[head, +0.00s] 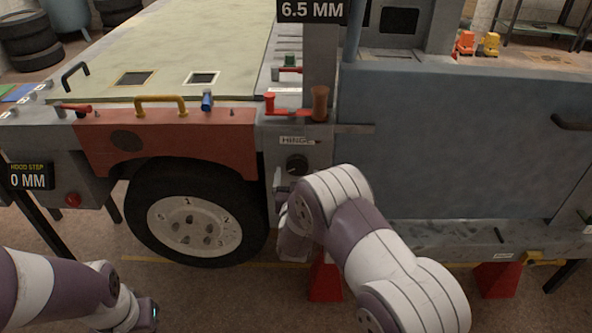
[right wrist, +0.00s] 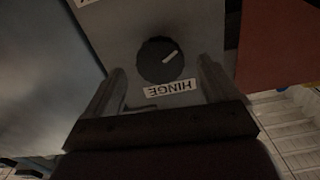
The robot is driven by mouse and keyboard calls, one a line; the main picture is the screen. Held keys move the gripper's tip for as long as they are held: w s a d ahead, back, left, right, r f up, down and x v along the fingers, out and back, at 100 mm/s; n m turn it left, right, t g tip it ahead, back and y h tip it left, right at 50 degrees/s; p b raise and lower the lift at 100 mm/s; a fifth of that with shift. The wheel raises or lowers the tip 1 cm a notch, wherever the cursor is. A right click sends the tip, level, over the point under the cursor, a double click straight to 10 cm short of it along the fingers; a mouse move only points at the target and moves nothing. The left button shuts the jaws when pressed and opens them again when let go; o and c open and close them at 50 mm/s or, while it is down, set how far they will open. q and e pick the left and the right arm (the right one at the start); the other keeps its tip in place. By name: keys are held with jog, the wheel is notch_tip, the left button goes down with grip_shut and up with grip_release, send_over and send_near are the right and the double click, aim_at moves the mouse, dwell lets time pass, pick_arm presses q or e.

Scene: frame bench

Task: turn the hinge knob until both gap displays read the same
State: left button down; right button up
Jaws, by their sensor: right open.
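The black hinge knob (head: 297,165) sits on a grey post under a HINGE label. In the right wrist view the knob (right wrist: 160,60) has a pale pointer line slanting up to the right, with the label upside down below it. My right gripper (right wrist: 162,75) is open, its fingers on either side of the knob's face; I cannot tell whether they touch it. In the head view my right arm largely hides this gripper. A display (head: 312,10) at the top reads 6.5 MM. A HOOD STEP display (head: 28,177) at left reads 0 MM. My left gripper (head: 147,313) is low at left, its fingers unclear.
A red fender (head: 180,138) and a wheel (head: 195,222) stand left of the post. A grey door panel (head: 450,140) is to its right. A red lever (head: 290,108) with a brown handle (head: 320,102) juts out above the knob. Red stands (head: 325,278) are below.

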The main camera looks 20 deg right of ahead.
aim_at(297, 168)
jog(key=x, duration=0.2)
jog(key=shift+w+d+r, duration=0.1)
jog(key=shift+w, duration=0.6)
jog(key=shift+d, duration=0.1)
jog(key=shift+s, duration=0.1)
jog(key=c, duration=1.1)
jog(key=shift+o, duration=0.2)
